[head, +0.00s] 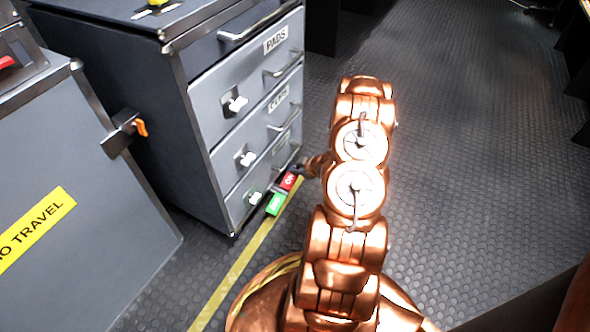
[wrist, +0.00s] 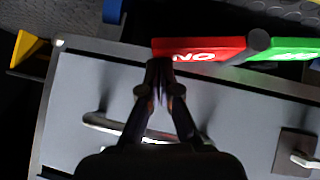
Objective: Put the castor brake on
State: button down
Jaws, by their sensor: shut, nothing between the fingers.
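The castor brake is a low rocker pedal at the foot of the drawer cabinet. Its red half (head: 290,181) is marked ON and its green half (head: 274,204) lies nearer the camera. In the wrist view the red half (wrist: 210,50) shows upside down, with the green half (wrist: 290,48) to its right and a dark round pivot between them. My gripper (wrist: 160,66) is shut and empty. Its fingertips overlap the left end of the red half in that view; I cannot tell whether they touch. In the head view my gripper (head: 300,168) is small and partly hidden beside the red half.
The grey drawer cabinet (head: 189,118) stands left of my arm, with handles and white latches projecting. A grey case with a yellow label (head: 36,230) and an orange latch stands further left. A yellow line (head: 232,272) runs along the studded floor, which is open to the right.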

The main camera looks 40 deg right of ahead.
jog(key=shift+d+p, duration=0.15)
jog(key=shift+p, duration=0.4)
jog(key=shift+d+f+p, duration=0.1)
jog(key=shift+f+p, duration=0.05)
jog(key=shift+p, duration=0.25)
jog(key=f+p, duration=0.1)
jog(key=d+f+p, duration=0.1)
jog(key=p, duration=0.1)
jog(key=shift+w+f, duration=0.2)
jog(key=shift+d+f+p, duration=0.1)
jog(key=shift+f+p, duration=0.5)
jog(key=shift+f, duration=0.2)
jog(key=shift+f, duration=0.2)
jog(key=s+d+r+p, duration=0.3)
jog(key=s+r, duration=0.3)
jog(key=r, duration=0.1)
jog(key=shift+d, duration=0.4)
